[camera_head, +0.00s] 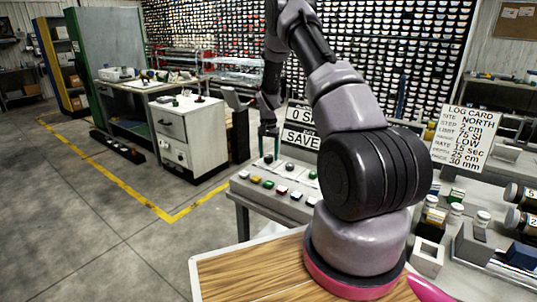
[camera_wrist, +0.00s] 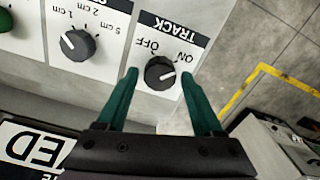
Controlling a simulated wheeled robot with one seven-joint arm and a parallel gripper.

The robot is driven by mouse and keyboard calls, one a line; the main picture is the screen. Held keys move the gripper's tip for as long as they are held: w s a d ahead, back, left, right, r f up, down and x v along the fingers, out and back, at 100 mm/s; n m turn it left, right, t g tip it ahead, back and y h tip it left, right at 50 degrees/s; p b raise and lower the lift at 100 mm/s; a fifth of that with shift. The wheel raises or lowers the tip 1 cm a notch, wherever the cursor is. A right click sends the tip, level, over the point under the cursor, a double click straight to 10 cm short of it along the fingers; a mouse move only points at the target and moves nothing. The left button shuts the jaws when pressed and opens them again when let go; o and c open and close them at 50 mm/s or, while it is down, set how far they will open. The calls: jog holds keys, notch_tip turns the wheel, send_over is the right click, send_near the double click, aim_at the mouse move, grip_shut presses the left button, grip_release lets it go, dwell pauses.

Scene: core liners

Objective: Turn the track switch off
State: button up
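The track switch is a black rotary knob (camera_wrist: 160,73) on a white plate marked TRACK, ON and OFF, upside down in the wrist view. Its white pointer mark points to the right, towards the ON side. My gripper (camera_wrist: 159,74) is open, with one green finger to each side of the knob; I cannot tell whether either finger touches it. In the head view my gripper (camera_head: 268,148) points down over the far left part of the control panel (camera_head: 243,186), and the knob there is partly hidden between the fingers.
A second black knob (camera_wrist: 77,45) marked in cm sits left of the track plate, with a green button (camera_wrist: 5,20) beyond it. Coloured buttons line the panel's front. A sign (camera_head: 301,138) stands behind the panel. A white cabinet (camera_head: 188,135) stands to the left across open floor.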

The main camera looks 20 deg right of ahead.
grip_shut()
jog(key=n, duration=0.4)
jog(key=shift+n, duration=0.4)
jog(key=n, duration=0.4)
jog(key=shift+n, duration=0.3)
jog(key=n, duration=0.4)
jog(key=shift+n, duration=2.2)
